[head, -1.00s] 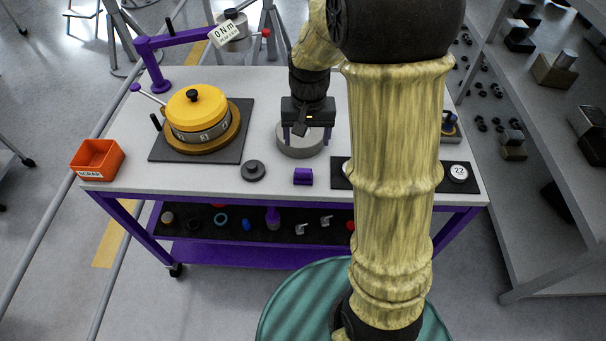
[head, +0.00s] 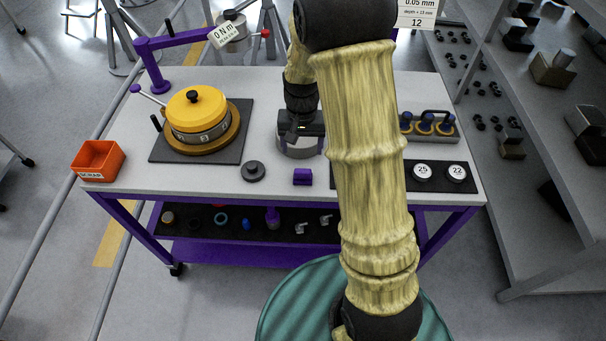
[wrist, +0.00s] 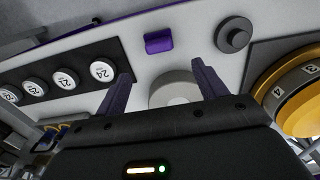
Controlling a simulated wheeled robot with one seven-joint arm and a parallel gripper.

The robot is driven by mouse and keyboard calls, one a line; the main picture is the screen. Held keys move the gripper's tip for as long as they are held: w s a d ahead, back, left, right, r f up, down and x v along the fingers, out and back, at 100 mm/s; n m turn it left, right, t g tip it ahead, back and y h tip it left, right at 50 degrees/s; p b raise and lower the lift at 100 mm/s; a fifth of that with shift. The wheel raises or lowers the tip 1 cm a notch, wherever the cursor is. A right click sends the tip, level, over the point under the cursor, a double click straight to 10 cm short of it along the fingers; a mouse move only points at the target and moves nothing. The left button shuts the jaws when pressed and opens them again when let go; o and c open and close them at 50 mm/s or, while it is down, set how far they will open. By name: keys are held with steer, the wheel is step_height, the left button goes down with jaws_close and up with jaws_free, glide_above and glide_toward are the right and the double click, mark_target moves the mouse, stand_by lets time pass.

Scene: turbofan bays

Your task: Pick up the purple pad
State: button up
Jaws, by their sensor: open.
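The purple pad (head: 302,177) is a small block lying on the grey-white bench top near its front edge. In the wrist view the purple pad (wrist: 158,42) shows beyond the fingertips, near the bench edge, with nothing touching it. My gripper (head: 301,140) is over the bench, behind the pad, in front of and above a round grey disc (head: 300,150). In the wrist view my gripper (wrist: 160,78) has its two purple fingers wide apart and empty, with the grey disc (wrist: 175,88) showing between them.
A black knob-like piece (head: 253,171) lies left of the pad. A black strip with numbered round weights (head: 423,171) lies to the right. A yellow-topped drum (head: 197,110) stands on a dark mat, and an orange scrap bin (head: 97,160) sits at the left corner.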

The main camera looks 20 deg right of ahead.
glide_above(303, 170)
step_height(303, 170, down, 6)
steer(key=shift+w+r+p, duration=0.1)
steer(key=shift+r+p, duration=0.05)
steer(key=shift+p, duration=0.2)
steer(key=shift+f+p, duration=0.85)
steer(key=shift+f, duration=1.75)
steer(key=c, duration=1.1)
steer(key=shift+r, duration=0.1)
